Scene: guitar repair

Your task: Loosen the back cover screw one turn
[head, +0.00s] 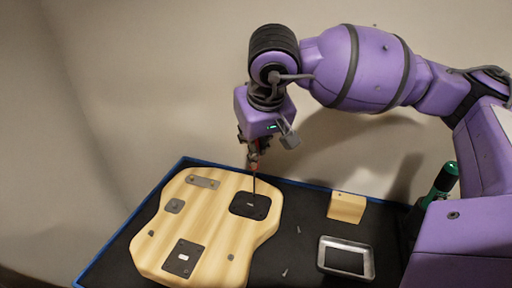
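The pale wooden guitar body (215,225) lies flat on the dark work mat. A black cover plate (240,210) with a small light mark sits on its upper right part. A second black cover (172,265) sits near its lower edge. My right gripper (253,158) points down above the upper right cover. It is shut on a screwdriver with a reddish handle and a thin dark shaft (254,187). The shaft's tip is at or just above this cover; contact is not clear. The screw under the tip is too small to make out. My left gripper is not in view.
The dark mat (300,210) has a blue edge. To the right stand a small wooden block (346,208) and a metal-rimmed tray (346,272). Small loose screws (285,272) lie between the body and the tray. A green-topped dark object (444,180) stands at the far right.

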